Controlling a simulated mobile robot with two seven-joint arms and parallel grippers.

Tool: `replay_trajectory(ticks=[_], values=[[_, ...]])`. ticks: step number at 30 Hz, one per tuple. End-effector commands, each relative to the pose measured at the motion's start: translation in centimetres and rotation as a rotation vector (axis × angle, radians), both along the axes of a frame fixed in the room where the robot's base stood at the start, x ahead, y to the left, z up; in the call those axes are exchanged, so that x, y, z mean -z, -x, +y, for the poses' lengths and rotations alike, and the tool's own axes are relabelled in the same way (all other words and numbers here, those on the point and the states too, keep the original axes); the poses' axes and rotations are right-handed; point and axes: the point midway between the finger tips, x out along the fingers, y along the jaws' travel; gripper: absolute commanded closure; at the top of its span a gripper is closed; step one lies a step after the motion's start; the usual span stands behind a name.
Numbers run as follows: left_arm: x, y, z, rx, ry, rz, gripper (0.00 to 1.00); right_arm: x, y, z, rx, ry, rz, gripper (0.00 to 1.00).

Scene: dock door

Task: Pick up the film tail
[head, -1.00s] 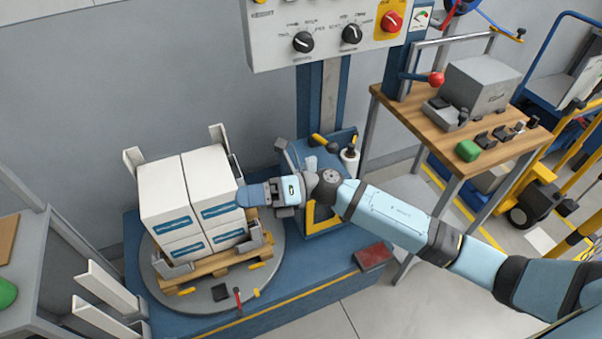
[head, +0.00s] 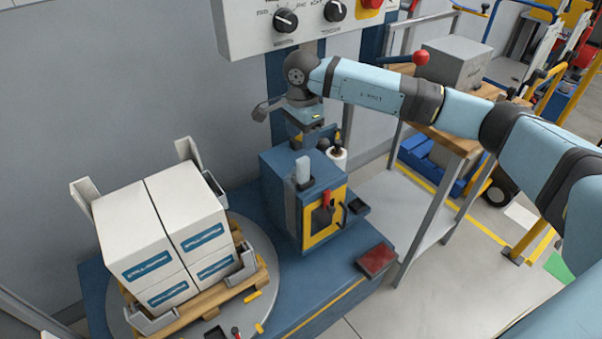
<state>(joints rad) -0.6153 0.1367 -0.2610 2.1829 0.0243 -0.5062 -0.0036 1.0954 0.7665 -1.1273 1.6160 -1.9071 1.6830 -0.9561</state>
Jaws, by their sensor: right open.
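A small pale, whitish tab (head: 303,170), which looks like the film tail, stands up at the top front of the blue carriage box (head: 280,195). My right gripper (head: 312,143) points down just above and behind the top of this box, with its wrist raised in front of the column. The gripper is open and appears empty; its fingertips are small and partly lost against the dark blue parts. It is apart from the pale tab. A white roll (head: 338,155) sits at the box's right rear. My left gripper is out of the picture.
White cartons (head: 150,235) stand on a wooden pallet (head: 215,294) on the round turntable (head: 265,280) at left. The control panel (head: 265,25) hangs above. A wooden bench (head: 455,140) with a grey box (head: 465,62) is at right. A red pad (head: 376,259) lies on the blue base.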

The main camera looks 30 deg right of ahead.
Motion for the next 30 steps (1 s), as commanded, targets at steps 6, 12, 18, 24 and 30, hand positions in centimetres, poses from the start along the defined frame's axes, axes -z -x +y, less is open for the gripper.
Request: replay_trajectory(ticks=[6, 12, 18, 24, 30], values=[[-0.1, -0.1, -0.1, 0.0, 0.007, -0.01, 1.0, 4.2, 0.1, 0.0, 0.002, -0.002, 0.002, 0.47], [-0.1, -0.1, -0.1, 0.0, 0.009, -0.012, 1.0, 5.6, 0.1, 0.0, 0.001, -0.003, 0.001, 0.47], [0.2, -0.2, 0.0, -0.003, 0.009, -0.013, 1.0, 7.5, 0.6, 0.1, 0.001, -0.004, 0.003, 0.47], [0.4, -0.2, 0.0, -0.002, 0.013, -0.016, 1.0, 10.4, 0.8, 0.1, 0.001, -0.004, 0.003, 0.47], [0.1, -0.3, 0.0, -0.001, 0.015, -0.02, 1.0, 10.7, 0.8, 0.1, 0.0, -0.004, 0.001, 0.47]])
